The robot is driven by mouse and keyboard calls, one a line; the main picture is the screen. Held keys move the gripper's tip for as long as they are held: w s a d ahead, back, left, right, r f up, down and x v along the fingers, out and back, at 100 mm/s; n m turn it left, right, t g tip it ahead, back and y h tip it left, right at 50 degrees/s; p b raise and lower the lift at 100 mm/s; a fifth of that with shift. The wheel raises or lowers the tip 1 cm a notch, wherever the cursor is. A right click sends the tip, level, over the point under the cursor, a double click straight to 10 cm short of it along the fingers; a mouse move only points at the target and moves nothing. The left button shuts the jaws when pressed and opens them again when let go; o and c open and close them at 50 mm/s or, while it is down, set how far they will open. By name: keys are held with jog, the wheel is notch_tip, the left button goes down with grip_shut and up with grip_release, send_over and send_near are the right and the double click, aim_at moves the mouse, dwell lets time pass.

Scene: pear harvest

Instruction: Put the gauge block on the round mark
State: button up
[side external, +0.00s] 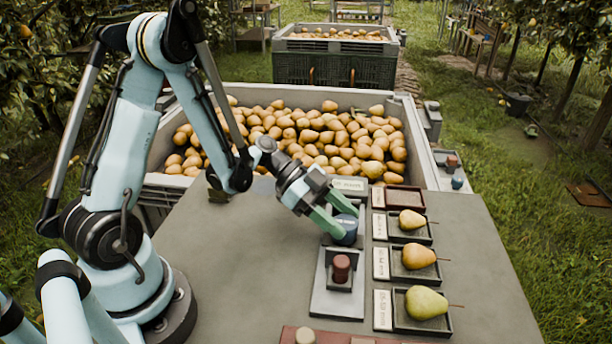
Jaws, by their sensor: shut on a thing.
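My gripper (343,219), with green fingers, is above the right half of the grey table, behind the small grey stand. I cannot make out a round mark in this view.
A grey stand (326,303) holding a red-brown cylinder (341,268) is just in front of the gripper. To the right are labelled trays, three with pears (426,302). A pear-filled bin (421,141) stands behind the table (240,290).

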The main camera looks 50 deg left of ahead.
jog(key=shift+f, duration=0.25)
jog(key=o, duration=1.1)
jog(key=shift+c, duration=0.2)
